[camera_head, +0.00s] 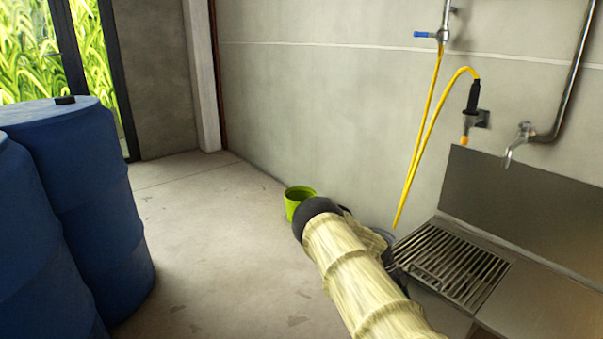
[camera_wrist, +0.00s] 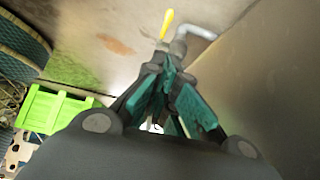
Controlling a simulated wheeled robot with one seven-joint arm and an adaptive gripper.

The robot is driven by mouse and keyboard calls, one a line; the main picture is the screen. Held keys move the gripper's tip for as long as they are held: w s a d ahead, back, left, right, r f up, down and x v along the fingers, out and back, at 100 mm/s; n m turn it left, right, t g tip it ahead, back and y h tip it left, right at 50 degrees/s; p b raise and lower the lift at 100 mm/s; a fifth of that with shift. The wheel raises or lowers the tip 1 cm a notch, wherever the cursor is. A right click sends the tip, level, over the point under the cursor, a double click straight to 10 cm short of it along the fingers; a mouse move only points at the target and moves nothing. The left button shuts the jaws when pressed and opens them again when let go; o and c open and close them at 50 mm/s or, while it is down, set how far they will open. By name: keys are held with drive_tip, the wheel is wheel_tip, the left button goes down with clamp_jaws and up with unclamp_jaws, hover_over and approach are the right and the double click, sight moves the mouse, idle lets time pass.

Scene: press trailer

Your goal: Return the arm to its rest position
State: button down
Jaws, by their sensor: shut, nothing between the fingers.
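My arm (camera_head: 360,270), in a pale yellow sleeve with a dark joint, reaches from the lower edge of the head view toward the floor beside the sink. My gripper (camera_wrist: 172,70) shows in the wrist view with its teal-padded fingers drawn together. Nothing is held between them. The gripper cannot be made out in the head view.
Blue barrels (camera_head: 75,190) stand at left. A lime-green bucket (camera_head: 298,200) is on the floor beyond my arm. A metal sink with a grate (camera_head: 450,265) and a yellow hose (camera_head: 420,140) are at right. Floor (camera_head: 215,250) between barrels and arm is clear. A bright green crate-like object (camera_wrist: 60,108) shows in the wrist view.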

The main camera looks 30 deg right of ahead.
drive_tip(key=s+a+f+n+t+h, duration=0.1)
drive_tip(key=s+a+f+n+t, duration=0.1)
drive_tip(key=s+a+f+n, duration=0.6)
drive_tip(key=s+a+f+n+t+h, duration=0.1)
drive_tip(key=s+a+f+n, duration=0.3)
drive_tip(key=s+a+n, duration=0.8)
drive_tip(key=s+a+r+n+t+y, duration=0.2)
drive_tip(key=s+a+r+n, duration=0.3)
drive_tip(key=a, duration=0.8)
drive_tip(key=s+a+r+n+t+y, duration=0.1)
drive_tip(key=a+r+n+t, duration=0.15)
drive_tip(key=a+n, duration=0.8)
drive_tip(key=a+r+m+p, duration=0.1)
drive_tip(key=a+r+p, duration=0.1)
drive_tip(key=r+p, duration=1.5)
drive_tip(key=a+r+m+p, duration=0.1)
drive_tip(key=a+r+p, duration=0.1)
drive_tip(key=r+p, duration=1.6)
drive_tip(key=shift+s+r, duration=0.15)
drive_tip(key=shift+r, duration=0.25)
drive_tip(key=shift+d, duration=0.1)
